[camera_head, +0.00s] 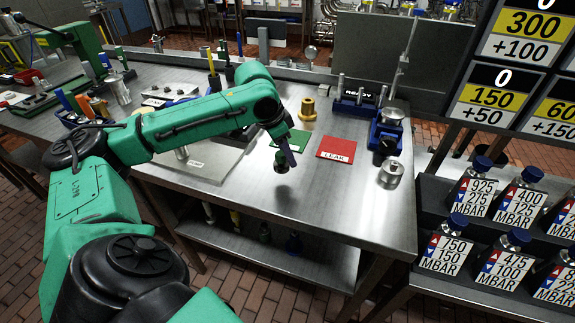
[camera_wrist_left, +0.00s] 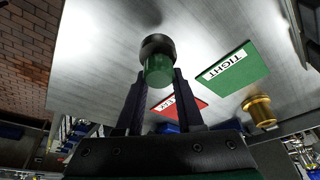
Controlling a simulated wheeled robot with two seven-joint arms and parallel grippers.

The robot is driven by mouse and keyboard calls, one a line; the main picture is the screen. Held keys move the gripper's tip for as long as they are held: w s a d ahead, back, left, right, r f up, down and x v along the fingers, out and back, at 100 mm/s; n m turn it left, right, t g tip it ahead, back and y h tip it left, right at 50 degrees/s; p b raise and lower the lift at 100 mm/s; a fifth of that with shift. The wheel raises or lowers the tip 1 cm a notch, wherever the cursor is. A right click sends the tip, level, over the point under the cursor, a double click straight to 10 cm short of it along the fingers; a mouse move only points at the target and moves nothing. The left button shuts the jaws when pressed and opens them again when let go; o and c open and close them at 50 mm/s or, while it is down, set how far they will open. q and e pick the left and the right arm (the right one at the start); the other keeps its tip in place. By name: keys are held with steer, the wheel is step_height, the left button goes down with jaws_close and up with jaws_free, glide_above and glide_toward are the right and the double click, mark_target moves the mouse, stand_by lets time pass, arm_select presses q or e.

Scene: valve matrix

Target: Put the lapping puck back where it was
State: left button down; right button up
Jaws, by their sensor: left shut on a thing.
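My left gripper (camera_head: 287,160) is shut on a small green and dark round piece (camera_head: 281,167), which I take to be the lapping puck. The gripper holds it above the bare front part of the steel bench (camera_head: 330,200), with a soft shadow below. In the left wrist view the puck (camera_wrist_left: 158,68) sits between the two dark fingers (camera_wrist_left: 158,85). It shows a green body and a wider dark end. My right gripper is not in view.
A green TIGHT mat (camera_head: 298,137) and a red LEAK mat (camera_head: 337,148) lie behind the gripper. A brass fitting (camera_head: 307,110) stands behind them. A grey plate (camera_head: 205,163) lies left. A blue fixture (camera_head: 386,135) and metal cylinder (camera_head: 391,173) stand right.

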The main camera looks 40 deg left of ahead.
mark_target(287, 163)
arm_select(q)
steer(key=f, duration=0.3)
steer(key=shift+a+f, duration=0.2)
steer(key=shift+d, duration=0.1)
steer(key=c, duration=0.5)
jaws_free()
steer(key=shift+c, duration=0.2)
steer(key=v, duration=1.2)
